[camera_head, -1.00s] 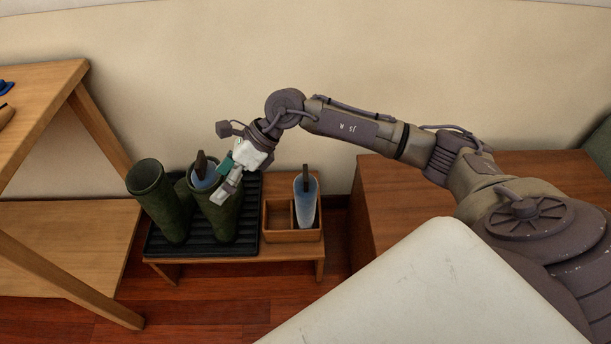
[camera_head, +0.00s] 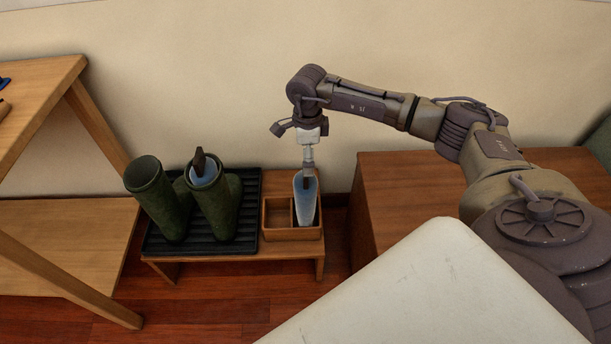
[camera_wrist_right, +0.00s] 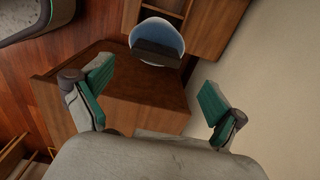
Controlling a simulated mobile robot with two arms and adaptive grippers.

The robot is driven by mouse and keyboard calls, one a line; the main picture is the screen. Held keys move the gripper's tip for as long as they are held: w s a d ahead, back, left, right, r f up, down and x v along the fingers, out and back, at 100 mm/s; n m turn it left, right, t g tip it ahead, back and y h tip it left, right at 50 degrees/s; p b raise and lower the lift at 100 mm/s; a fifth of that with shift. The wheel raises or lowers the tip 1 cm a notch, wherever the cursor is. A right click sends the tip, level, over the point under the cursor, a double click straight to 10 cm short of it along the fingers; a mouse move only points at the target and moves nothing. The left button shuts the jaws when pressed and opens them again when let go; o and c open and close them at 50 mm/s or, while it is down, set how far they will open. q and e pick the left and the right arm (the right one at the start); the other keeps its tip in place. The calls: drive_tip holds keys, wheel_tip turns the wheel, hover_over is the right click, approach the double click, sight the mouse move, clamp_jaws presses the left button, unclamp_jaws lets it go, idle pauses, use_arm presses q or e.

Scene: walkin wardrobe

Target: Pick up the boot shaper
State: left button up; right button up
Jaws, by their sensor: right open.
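A translucent blue boot shaper (camera_head: 305,204) with a dark handle stands upright in the right compartment of a small wooden box (camera_head: 291,235). The boot shaper (camera_wrist_right: 153,31) also shows at the top middle of the right wrist view, its dark handle across it. My right gripper (camera_head: 308,166) is just above the shaper in the head view, pointing down. In the right wrist view my right gripper (camera_wrist_right: 157,88) is open and empty, with the shaper beyond its green finger pads. A second shaper (camera_head: 203,173) stands in the right one of two green boots (camera_head: 217,208). My left gripper is not in view.
The boots stand on a black ribbed tray (camera_head: 206,247) on a low wooden bench (camera_head: 293,253), left of the box. A wooden cabinet (camera_head: 400,190) stands to the right, a wooden shelf (camera_head: 60,230) to the left. The wall (camera_head: 220,80) is close behind.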

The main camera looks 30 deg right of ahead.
sight(305, 188)
drive_tip(key=f, duration=0.3)
drive_tip(key=f+b, duration=0.1)
drive_tip(key=shift+s+a+f, duration=0.15)
drive_tip(key=shift+a+f, duration=0.2)
drive_tip(key=shift+a, duration=0.05)
drive_tip(key=shift+f, duration=0.3)
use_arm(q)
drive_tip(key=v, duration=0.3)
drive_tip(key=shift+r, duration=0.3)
use_arm(e)
drive_tip(key=c, duration=1.1)
drive_tip(key=shift+r, duration=0.1)
drive_tip(key=shift+c, duration=0.2)
